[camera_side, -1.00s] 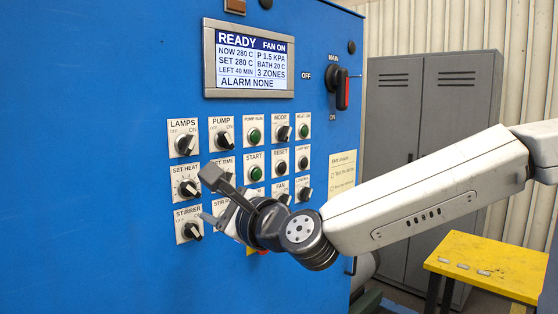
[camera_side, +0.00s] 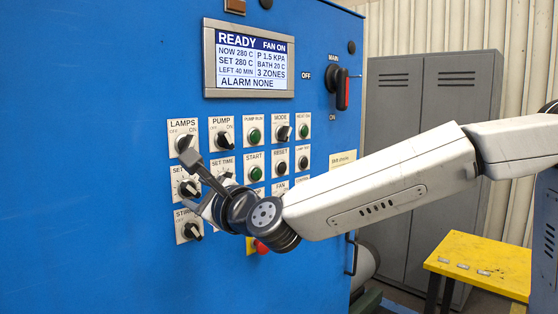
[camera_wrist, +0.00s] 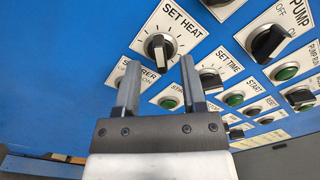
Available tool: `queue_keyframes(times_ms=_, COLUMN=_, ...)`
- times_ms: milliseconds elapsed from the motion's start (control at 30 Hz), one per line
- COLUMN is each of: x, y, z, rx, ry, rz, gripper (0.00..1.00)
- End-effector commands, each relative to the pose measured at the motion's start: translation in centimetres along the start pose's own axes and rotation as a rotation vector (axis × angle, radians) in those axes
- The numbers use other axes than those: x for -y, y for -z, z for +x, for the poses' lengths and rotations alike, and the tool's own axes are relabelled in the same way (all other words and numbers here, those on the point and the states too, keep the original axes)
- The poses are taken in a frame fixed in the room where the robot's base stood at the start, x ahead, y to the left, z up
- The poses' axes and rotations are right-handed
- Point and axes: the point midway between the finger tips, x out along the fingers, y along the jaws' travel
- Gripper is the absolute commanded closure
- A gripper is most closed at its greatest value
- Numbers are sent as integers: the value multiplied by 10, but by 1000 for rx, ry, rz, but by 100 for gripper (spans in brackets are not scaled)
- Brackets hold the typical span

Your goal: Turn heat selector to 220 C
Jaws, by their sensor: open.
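The SET HEAT selector (camera_wrist: 160,46) is a dark knob with a white pointer on a white plate with tick marks. In the wrist view it lies just beyond my gripper (camera_wrist: 158,78), between and above the two fingertips. My gripper is open and empty. In the side view my gripper (camera_side: 196,178) is in front of the panel and partly covers the SET HEAT plate (camera_side: 179,184). I cannot tell whether a finger touches the knob. The display (camera_side: 249,61) reads READY, FAN ON, NOW 280 C, SET 280 C, ALARM NONE.
Close around are the LAMPS (camera_side: 186,143), PUMP (camera_side: 223,139), SET TIME (camera_wrist: 210,79) and STIRRER (camera_side: 191,230) knobs. Green push buttons (camera_side: 255,135) and a red button (camera_side: 262,247) are to the right. The MAIN switch (camera_side: 341,88) is further right. The blue panel's left part is clear.

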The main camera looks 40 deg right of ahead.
Motion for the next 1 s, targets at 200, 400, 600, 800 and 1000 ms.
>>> queue_keyframes(times_ms=200, x=0, y=0, z=19, rx=-2, ry=0, rz=1, gripper=47)
queue_keyframes(times_ms=400, x=0, y=0, z=25, rx=-1, ry=0, rz=0, gripper=47)
queue_keyframes(times_ms=600, x=0, y=0, z=25, rx=-1, ry=0, rz=1, gripper=47)
queue_keyframes(times_ms=800, x=0, y=0, z=25, rx=-1, ry=0, rz=1, gripper=95)
queue_keyframes(times_ms=1000, x=0, y=0, z=25, rx=-1, ry=0, rz=0, gripper=100)
